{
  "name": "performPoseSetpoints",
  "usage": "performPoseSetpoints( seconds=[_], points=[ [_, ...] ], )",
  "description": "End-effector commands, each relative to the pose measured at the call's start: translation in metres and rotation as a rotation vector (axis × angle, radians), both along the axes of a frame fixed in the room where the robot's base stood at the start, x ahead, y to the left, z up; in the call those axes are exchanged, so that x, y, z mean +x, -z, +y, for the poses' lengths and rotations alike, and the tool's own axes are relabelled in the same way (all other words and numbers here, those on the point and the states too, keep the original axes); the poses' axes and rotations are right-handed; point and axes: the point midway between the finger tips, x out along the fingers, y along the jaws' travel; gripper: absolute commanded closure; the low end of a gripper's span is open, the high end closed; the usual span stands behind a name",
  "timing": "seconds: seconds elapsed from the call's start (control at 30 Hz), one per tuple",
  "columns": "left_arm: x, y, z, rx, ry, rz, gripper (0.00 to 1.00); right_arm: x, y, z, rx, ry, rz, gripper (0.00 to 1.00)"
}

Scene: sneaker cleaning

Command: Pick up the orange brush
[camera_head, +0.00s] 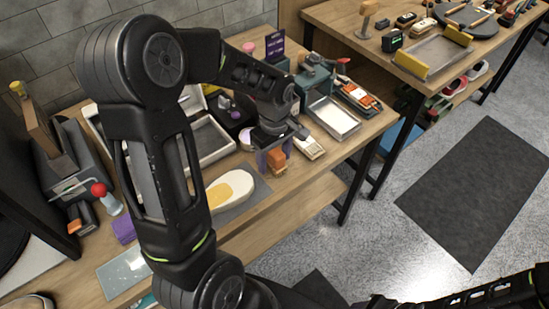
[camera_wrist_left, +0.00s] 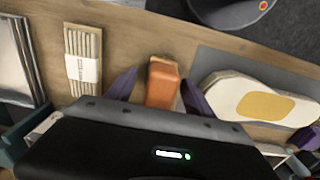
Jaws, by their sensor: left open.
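The orange brush (camera_head: 277,158) is a small block near the front edge of the wooden workbench. In the left wrist view the brush (camera_wrist_left: 162,82) stands between the two purple fingers of my left gripper (camera_wrist_left: 158,87), with a gap on either side. In the head view my left gripper (camera_head: 273,151) is down at the brush, its fingers open. The brush's lower part is hidden behind the gripper body in the wrist view. My right gripper does not show.
A pale insole with a yellow patch (camera_head: 220,191) lies on a grey mat (camera_head: 258,187) beside the brush. On the other side lies a banded bundle of sticks (camera_head: 308,146). A metal tray (camera_head: 333,118) stands farther right. The bench's front edge is close.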

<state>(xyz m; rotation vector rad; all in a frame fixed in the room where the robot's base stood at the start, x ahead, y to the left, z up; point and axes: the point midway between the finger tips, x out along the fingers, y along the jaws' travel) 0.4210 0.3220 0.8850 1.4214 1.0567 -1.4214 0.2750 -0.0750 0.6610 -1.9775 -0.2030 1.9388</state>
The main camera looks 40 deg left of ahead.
Motion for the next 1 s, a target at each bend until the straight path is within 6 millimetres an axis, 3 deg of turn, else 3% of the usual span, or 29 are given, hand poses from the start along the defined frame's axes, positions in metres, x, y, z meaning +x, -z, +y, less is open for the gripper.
performPoseSetpoints(
  seconds=[0.4,1.0],
  points=[
    [0.0002,-0.0004,-0.0002,0.000,0.000,0.000,0.38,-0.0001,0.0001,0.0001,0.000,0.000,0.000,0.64],
    [0.0002,-0.0004,-0.0002,0.000,0.000,0.000,0.87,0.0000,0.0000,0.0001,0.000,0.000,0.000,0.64]
  ],
)
